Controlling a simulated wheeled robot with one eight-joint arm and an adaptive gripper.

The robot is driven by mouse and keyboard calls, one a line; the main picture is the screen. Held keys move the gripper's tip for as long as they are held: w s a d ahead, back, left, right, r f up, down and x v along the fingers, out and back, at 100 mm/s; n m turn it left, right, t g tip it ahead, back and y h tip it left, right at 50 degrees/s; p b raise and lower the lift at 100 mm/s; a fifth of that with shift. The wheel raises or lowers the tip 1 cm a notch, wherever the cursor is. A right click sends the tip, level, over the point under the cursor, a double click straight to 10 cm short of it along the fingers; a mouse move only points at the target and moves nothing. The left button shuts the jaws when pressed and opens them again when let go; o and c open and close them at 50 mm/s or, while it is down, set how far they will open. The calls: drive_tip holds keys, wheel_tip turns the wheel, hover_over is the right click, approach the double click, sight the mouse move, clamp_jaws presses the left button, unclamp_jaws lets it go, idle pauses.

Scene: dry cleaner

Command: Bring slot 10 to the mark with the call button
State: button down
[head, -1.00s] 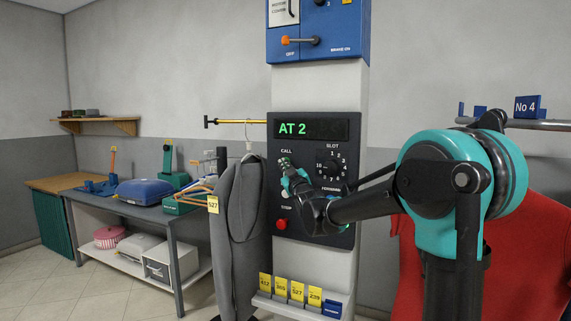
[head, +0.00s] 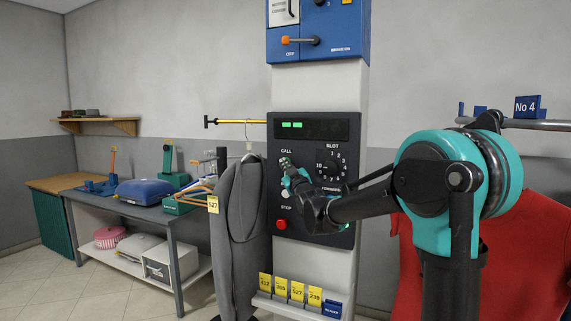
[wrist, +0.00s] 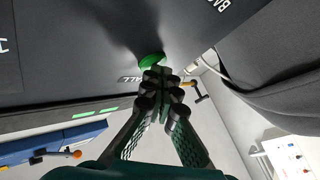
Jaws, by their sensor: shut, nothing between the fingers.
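The control panel (head: 300,225) is on the white column. Its display (head: 312,127) shows two green dashes. The numbered slot dial (head: 331,166) sits right of my gripper; its setting is too small to read. My gripper (head: 287,163) is shut and empty, its tips at the CALL button. The green call button (wrist: 151,60) shows in the wrist view just beyond the fingertips (wrist: 160,76), which appear to touch it. In the head view my fingers hide the button. The red STOP button (head: 281,224) is below.
A grey garment (head: 240,210) hangs close left of the panel, with a yellow 527 tag (head: 213,204). A red garment (head: 535,255) hangs at right under a rail with a No 4 sign (head: 527,106). Yellow tickets (head: 281,287) stand below the panel.

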drive_tip(key=shift+s, duration=0.1)
drive_tip(key=shift+s+a, duration=0.3)
drive_tip(key=shift+s, duration=0.4)
drive_tip(key=shift+s+a, duration=0.3)
drive_tip(key=shift+s, duration=0.5)
drive_tip(key=shift+s+a, duration=0.25)
drive_tip(key=shift+s, duration=0.5)
drive_tip(key=shift+s+a, duration=0.3)
drive_tip(key=shift+s, duration=0.5)
